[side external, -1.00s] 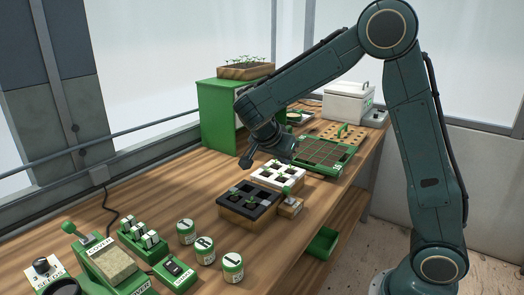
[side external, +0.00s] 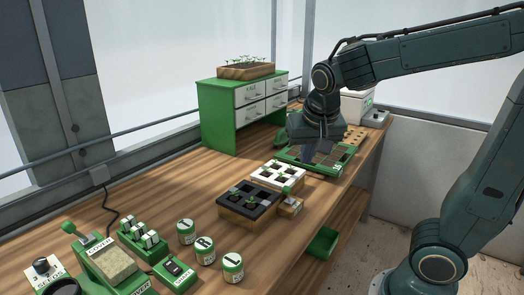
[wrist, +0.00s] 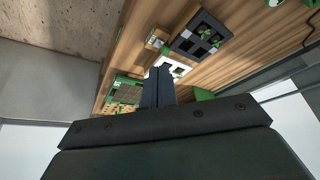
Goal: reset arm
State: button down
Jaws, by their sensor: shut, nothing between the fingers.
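My gripper (side external: 312,150) hangs above the bench, in front of the green seed tray (side external: 341,168) in the side view, and hides part of it. In the wrist view its two fingers (wrist: 160,73) are together with nothing between them. It holds nothing and appears clear of the things below. My arm stretches in from the right, its upper link nearly level.
A black cell tray (side external: 230,206) with seedlings and a white cell tray (side external: 291,168) stand mid-bench. A green drawer cabinet (side external: 218,118) is behind. Several jars (side external: 233,268) and green devices (side external: 110,262) sit at the front left. A green bin (side external: 322,242) is below the bench edge.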

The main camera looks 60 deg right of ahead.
jog(key=s+a+n+t+y, duration=0.2)
jog(key=s+a+n+y, duration=0.1)
jog(key=s+a+n, duration=0.4)
jog(key=shift+s+r+n, duration=0.35)
jog(key=shift+s+n, duration=0.65)
jog(key=shift+s, duration=1.05)
